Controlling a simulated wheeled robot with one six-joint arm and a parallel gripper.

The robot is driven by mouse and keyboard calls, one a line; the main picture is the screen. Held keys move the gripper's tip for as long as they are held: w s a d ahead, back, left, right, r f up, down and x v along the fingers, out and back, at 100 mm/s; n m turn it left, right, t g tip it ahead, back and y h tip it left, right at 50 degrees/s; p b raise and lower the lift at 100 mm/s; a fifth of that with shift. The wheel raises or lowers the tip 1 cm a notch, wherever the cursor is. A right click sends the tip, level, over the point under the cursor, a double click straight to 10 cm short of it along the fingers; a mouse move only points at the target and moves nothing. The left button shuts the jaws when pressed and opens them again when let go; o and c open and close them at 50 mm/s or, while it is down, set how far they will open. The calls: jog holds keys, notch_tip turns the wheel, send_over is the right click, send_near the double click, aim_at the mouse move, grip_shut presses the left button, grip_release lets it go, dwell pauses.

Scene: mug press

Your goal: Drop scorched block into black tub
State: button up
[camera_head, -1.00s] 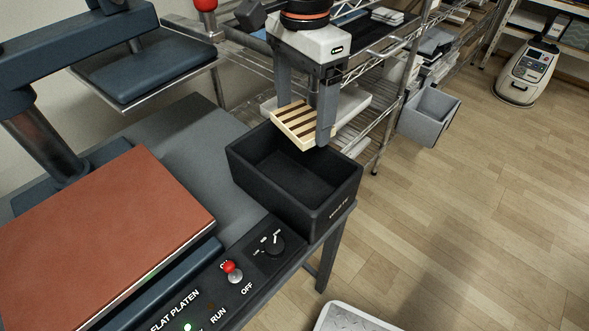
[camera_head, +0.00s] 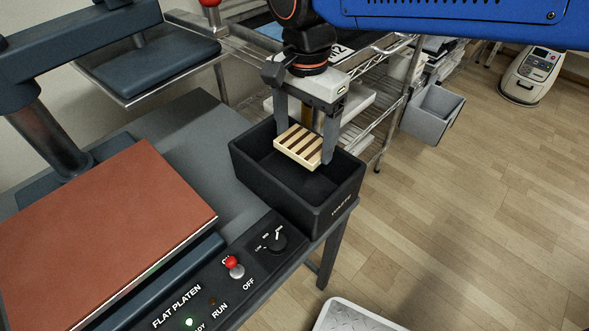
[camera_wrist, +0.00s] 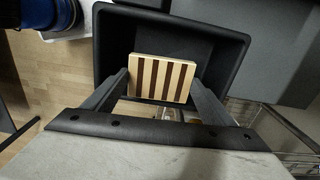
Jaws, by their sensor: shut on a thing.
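The scorched block (camera_head: 300,147) is pale wood with dark brown stripes. My gripper (camera_head: 304,150) is shut on it, one finger on each side, and holds it over the opening of the black tub (camera_head: 340,196). The tub is an open box with "WASTE" on its front, standing at the right end of the bench. In the wrist view the striped block (camera_wrist: 160,80) sits between the two fingers (camera_wrist: 158,85), with the tub's rim (camera_wrist: 240,55) around it. Part of the tub's inside is hidden by the block and fingers.
The press with its brown platen (camera_head: 95,235) is at left. A control panel with a red-tipped switch (camera_head: 232,263) and a dial (camera_head: 272,240) lies in front of the tub. A wire shelf (camera_head: 375,130) with a grey bin (camera_head: 432,113) stands behind.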

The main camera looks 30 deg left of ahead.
jog(key=shift+f, duration=0.2)
jog(key=o, duration=1.2)
jog(key=shift+c, duration=0.2)
jog(key=shift+r, duration=0.1)
notch_tip(320, 180, up, 17)
jog(key=shift+r, duration=0.1)
